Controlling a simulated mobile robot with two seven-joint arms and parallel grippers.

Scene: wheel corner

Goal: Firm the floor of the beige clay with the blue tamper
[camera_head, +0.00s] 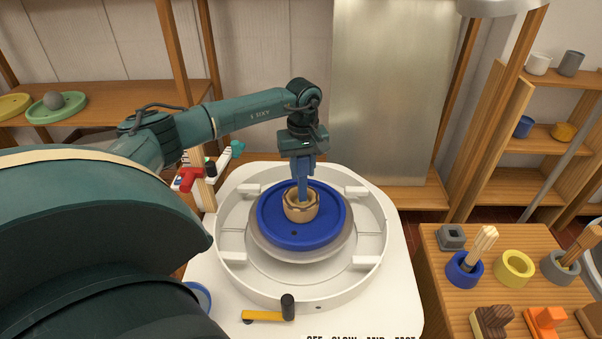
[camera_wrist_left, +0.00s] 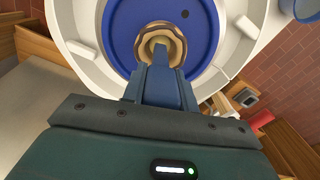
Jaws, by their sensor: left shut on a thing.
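The beige clay (camera_head: 301,212) is a small open cup with a brown-marked rim, in the middle of the blue round bat (camera_head: 268,222) on the wheel. My left gripper (camera_head: 304,186) points straight down over it and is shut on the tamper (camera_head: 303,195). In the left wrist view the clay (camera_wrist_left: 176,44) opens just beyond my fingertips (camera_wrist_left: 158,58). Whether the tamper touches the clay floor cannot be told.
A white splash pan (camera_head: 378,240) surrounds the bat. A yellow lever with a black knob (camera_head: 287,307) is in front. At right, a wooden table (camera_head: 436,275) carries blue, yellow and grey rings, some holding tools. Shelves stand at left and right.

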